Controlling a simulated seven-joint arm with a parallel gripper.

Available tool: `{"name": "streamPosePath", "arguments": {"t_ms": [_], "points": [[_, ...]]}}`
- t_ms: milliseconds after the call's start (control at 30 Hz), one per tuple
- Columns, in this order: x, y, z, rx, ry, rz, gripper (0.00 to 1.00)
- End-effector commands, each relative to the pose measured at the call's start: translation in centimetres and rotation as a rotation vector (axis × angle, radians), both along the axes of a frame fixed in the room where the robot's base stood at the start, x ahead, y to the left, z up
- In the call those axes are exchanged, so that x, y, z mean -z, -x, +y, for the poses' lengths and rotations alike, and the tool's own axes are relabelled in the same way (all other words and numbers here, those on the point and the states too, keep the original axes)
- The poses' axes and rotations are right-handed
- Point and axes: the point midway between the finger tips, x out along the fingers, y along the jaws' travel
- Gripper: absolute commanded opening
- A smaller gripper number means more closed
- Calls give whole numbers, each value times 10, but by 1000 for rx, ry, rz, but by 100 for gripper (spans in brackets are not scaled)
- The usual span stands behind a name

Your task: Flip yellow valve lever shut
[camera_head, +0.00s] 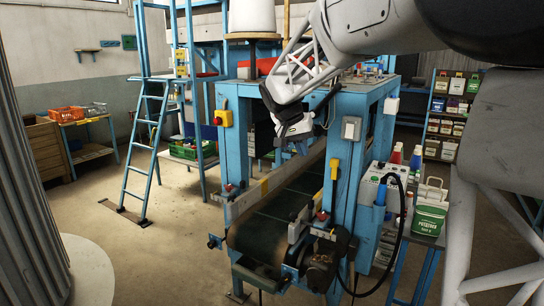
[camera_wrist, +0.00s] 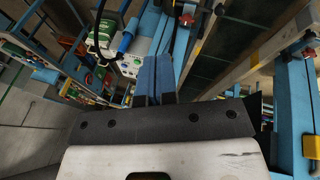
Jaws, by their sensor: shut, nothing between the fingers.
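A small upright yellow piece (camera_head: 335,168), which looks like the valve lever, is on the front right blue post, below a grey box. I cannot make out its pivot or how far it is turned. My gripper (camera_head: 301,148) is in front of the machine's upper opening, left of and a little above that piece in the picture, and appears apart from it. In the wrist view its two blue fingers (camera_wrist: 155,78) lie together, shut and empty. A yellow part (camera_wrist: 313,146) at the right edge of the wrist view is cut off, so I cannot tell what it is.
The blue machine frame (camera_head: 232,150) surrounds a dark conveyor belt (camera_head: 265,225). A yellow switch box (camera_head: 223,118) with a red knob is on the left post. A white control box (camera_head: 382,185) with a black hose and a green container (camera_head: 430,218) stand at right. Open floor lies left.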

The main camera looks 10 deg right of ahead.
Motion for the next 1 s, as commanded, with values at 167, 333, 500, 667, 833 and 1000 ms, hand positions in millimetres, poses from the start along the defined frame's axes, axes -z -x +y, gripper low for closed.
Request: {"name": "streamPosePath", "arguments": {"t_ms": [167, 333, 500, 667, 833, 1000], "points": [[1, -38, -11, 50, 33, -3, 0], [3, -71, -22, 98, 66, -9, 0], [6, -104, -33, 147, 101, -16, 0], [10, -135, -43, 191, 133, -26, 0], [17, -166, -54, 239, 169, -37, 0], [24, -196, -64, 285, 203, -49, 0]]}}
